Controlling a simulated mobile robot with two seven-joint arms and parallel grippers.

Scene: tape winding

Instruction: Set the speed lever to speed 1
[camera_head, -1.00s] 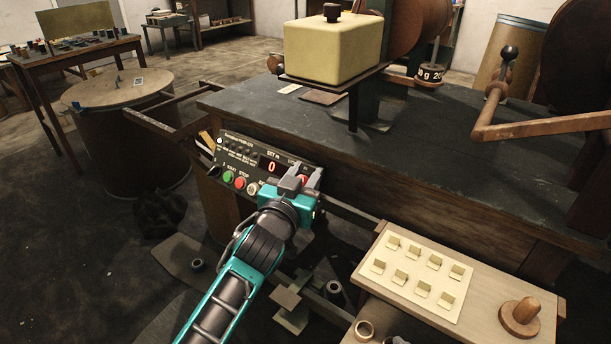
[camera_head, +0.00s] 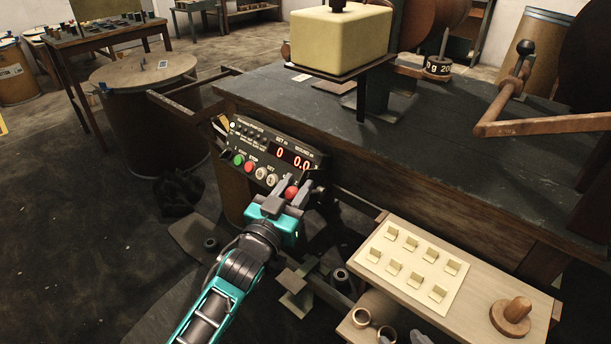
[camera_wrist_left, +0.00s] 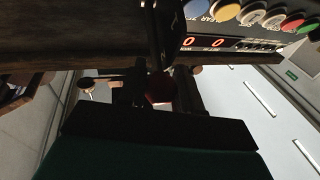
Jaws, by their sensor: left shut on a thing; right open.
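The control box (camera_head: 268,152) hangs on the bench front, with lit red digits and a row of round buttons. The speed lever's red ball knob (camera_head: 291,193) shows below its right end. My left gripper (camera_head: 290,194) is shut on this knob, with one finger on each side. The knob also shows dark red between the fingers in the left wrist view (camera_wrist_left: 160,88). The lever's stem and any speed marks are hidden or too small to read. Grey tips at the bottom edge appear to be my right gripper (camera_head: 419,338), apart from the lever.
The dark bench top (camera_head: 440,130) carries a pale yellow block (camera_head: 340,42) and a wooden crank (camera_head: 540,122). A wooden board (camera_head: 465,325) with several cream clips and a wooden knob (camera_head: 512,315) sits at right. A drum (camera_head: 150,120) stands at left.

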